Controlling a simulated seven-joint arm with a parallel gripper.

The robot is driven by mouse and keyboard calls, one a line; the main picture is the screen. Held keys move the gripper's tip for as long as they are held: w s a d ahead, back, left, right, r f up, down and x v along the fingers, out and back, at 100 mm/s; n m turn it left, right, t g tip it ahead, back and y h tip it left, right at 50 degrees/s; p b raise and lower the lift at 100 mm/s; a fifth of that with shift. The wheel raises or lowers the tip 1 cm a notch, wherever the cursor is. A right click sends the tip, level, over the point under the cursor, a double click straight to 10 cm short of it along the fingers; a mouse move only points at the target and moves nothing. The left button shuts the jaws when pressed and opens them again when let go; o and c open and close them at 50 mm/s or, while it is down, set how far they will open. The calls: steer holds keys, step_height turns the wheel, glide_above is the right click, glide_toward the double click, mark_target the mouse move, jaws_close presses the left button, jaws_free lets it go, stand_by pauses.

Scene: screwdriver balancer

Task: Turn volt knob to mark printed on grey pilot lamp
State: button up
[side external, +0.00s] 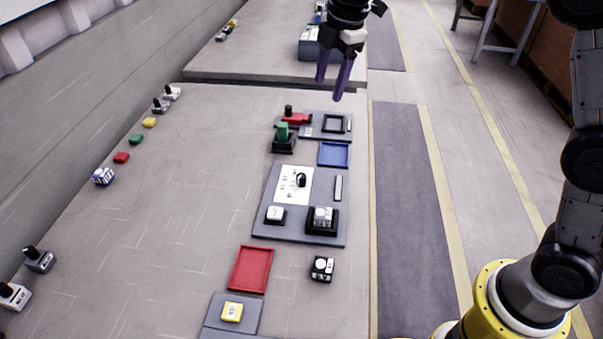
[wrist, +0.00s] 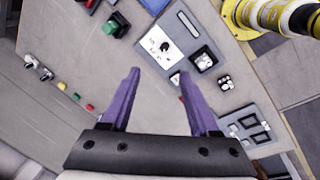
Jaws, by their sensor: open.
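The volt knob appears to be the small black knob (side external: 300,181) on a white dial plate (side external: 288,190) in the grey panel (side external: 269,233). It also shows in the wrist view (wrist: 165,47). Its pointing and print are too small to read. Two small pale blocks in black mounts, one at the panel's near left (side external: 275,213) and one at its near right (side external: 323,214), could include the grey pilot lamp; I cannot tell which, and no mark is readable. My gripper (side external: 332,82) has purple fingers spread apart and empty, high above the table's far end, apart from the knob.
A green block (side external: 283,133) in a black base and a blue tray (side external: 334,154) lie beyond the panel. A red tray (side external: 250,268) and a black-and-white block (side external: 322,268) lie nearer. Several small items line the left. The table's middle left is clear.

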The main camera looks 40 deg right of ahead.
steer(key=w+a+f+g, duration=0.1)
steer(key=w+a+f, duration=0.1)
steer(key=w+f, duration=0.35)
steer(key=g, duration=0.1)
glide_toward(302, 176)
steer(key=shift+n, duration=0.4)
step_height(302, 176, down, 9)
steer(key=shift+w+a+f, duration=0.15)
steer(key=shift+w+f, duration=0.05)
steer(key=shift+f, duration=0.05)
jaws_close()
